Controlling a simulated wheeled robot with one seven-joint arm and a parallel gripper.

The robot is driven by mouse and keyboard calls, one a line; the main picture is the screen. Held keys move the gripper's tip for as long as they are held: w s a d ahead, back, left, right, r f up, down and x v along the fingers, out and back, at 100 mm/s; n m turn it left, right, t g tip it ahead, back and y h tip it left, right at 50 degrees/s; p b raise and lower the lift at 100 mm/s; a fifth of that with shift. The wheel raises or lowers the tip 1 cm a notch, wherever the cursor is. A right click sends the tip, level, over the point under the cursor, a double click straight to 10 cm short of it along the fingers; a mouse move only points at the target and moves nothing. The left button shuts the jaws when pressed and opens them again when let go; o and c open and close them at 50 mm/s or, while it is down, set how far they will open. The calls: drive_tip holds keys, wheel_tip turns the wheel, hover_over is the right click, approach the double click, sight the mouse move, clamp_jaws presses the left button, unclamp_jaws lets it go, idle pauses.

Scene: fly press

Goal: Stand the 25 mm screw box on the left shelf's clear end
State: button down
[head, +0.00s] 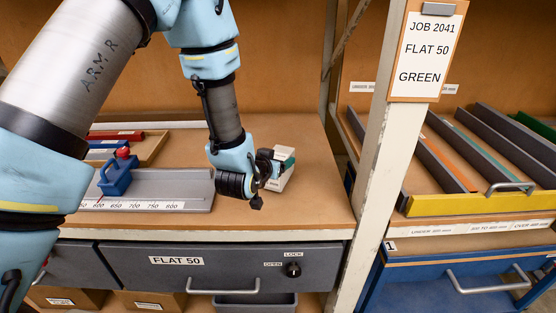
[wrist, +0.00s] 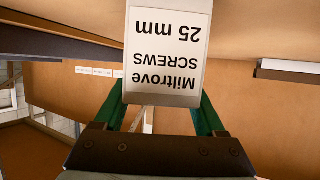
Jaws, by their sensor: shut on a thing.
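The screw box (head: 284,171) is a small white carton in the head view, over the right end of the left bay's wooden top. My gripper (head: 273,167) is shut on it from the left, and my arm hides part of it. In the wrist view the screw box (wrist: 167,50) is between my green fingers, its label reading "Miltrove SCREWS 25 mm" upside down in the picture. I cannot tell whether its base touches the wood. The bare wooden surface (head: 318,205) of the left bay shows around the box.
A grey scale fixture (head: 180,190) with a blue stop (head: 117,175) lies left of my gripper. A wooden tray (head: 150,148) of coloured bars stands behind it. A cream upright (head: 377,165) with a job card borders the right side. A grey FLAT 50 drawer (head: 220,268) is below.

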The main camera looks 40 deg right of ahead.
drive_tip(key=shift+f, duration=0.35)
drive_tip(key=shift+f, duration=0.2)
unclamp_jaws()
drive_tip(key=shift+r, duration=0.1)
